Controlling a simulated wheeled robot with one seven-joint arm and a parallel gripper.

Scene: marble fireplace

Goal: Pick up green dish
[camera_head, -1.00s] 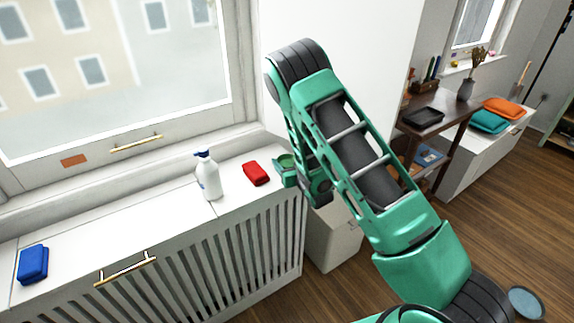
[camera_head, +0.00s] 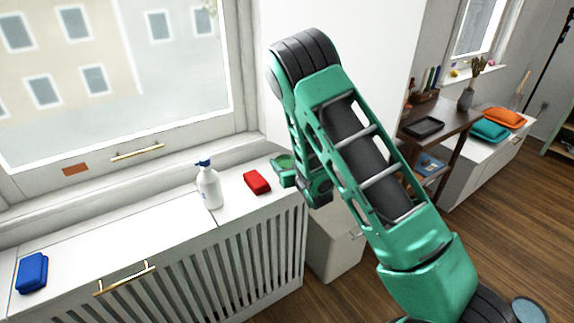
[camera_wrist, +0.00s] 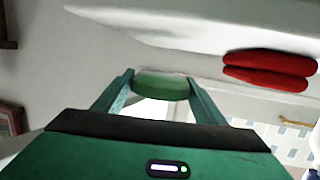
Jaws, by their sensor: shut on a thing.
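The green dish (camera_head: 285,160) is a small round dish at the right end of the white radiator cover, near the wall corner. My gripper (camera_head: 281,171) is at the dish, its wrist partly hiding it in the head view. In the wrist view the dish (camera_wrist: 163,88) sits between the two green fingers of my gripper (camera_wrist: 160,80), one finger on each side. The gripper is shut on it. How far the dish is above the cover is hard to tell.
A red folded cloth (camera_head: 257,182) lies just left of the gripper; it also shows in the wrist view (camera_wrist: 270,70). A white spray bottle (camera_head: 209,187) stands farther left and a blue item (camera_head: 32,272) at far left. The white cover (camera_head: 110,245) between them is clear.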

